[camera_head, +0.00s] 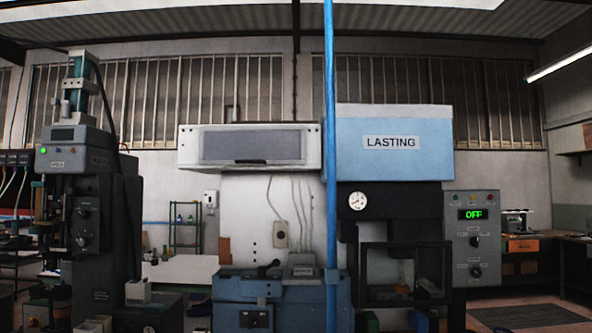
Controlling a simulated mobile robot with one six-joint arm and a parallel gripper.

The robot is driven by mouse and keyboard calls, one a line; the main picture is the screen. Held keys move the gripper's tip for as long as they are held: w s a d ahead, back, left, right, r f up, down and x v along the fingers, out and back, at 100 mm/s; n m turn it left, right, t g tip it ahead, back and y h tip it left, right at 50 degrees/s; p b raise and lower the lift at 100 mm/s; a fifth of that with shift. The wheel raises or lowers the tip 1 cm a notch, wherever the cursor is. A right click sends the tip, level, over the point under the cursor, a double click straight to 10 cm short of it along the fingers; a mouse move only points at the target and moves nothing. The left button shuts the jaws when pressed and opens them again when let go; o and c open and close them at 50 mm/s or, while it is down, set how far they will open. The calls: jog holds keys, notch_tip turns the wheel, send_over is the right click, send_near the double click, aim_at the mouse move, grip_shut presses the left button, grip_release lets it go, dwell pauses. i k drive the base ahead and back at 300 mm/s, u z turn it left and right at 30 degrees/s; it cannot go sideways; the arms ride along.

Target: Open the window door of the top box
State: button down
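The top box (312,148) is a white, wide box high in the middle of the view. Its window door (250,147) is a grey panel on the front and looks shut, with a dark handle strip (250,162) along its lower edge. A blue housing marked LASTING (393,155) adjoins it on the right. My gripper does not show in this view.
A blue vertical pole (331,220) stands in front, at the box's right end. A tall dark machine (95,210) is at left. A control panel reading OFF (472,238) is at right. A blue base with levers (250,288) lies below the box.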

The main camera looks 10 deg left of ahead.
aim_at(217, 146)
jog(key=u, duration=0.5)
jog(key=k, duration=0.8)
jog(key=u, duration=0.8)
jog(key=k, duration=0.5)
jog(key=u, duration=0.75)
jog(key=i, duration=1.65)
jog(key=z, duration=0.45)
jog(key=i, duration=1.55)
jog(key=z, duration=1.5)
jog(key=i, duration=0.75)
jog(key=z, duration=0.3)
jog(key=k, duration=0.9)
jog(key=z, duration=0.1)
